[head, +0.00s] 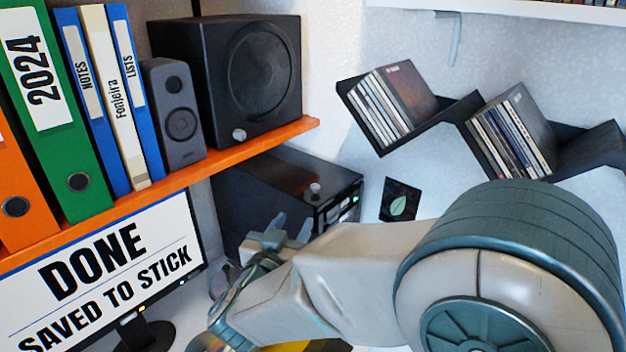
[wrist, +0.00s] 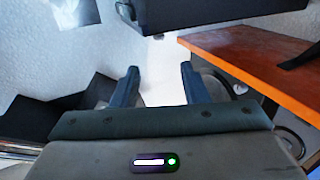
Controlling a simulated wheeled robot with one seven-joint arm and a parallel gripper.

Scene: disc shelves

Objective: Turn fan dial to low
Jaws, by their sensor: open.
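I cannot make out a fan or a marked fan dial in either view. A small silver knob (head: 239,134) sits low on the front of the large black speaker (head: 262,75) on the orange shelf. Another small knob-like piece (head: 315,188) shows at the black case (head: 262,185) under the shelf. My gripper (head: 288,228) appears in front of the black case, partly hidden by my arm. In the wrist view its two fingers (wrist: 159,72) are spread, with nothing between them. I cannot tell which dark box (wrist: 200,14) lies beyond them there.
The orange shelf (head: 170,186) holds binders and a small grey speaker (head: 174,110); its edge also shows in the wrist view (wrist: 250,62). A monitor (head: 105,260) stands below. Black wall racks (head: 450,108) with discs are at right. A leaf card (head: 400,200) is on the wall.

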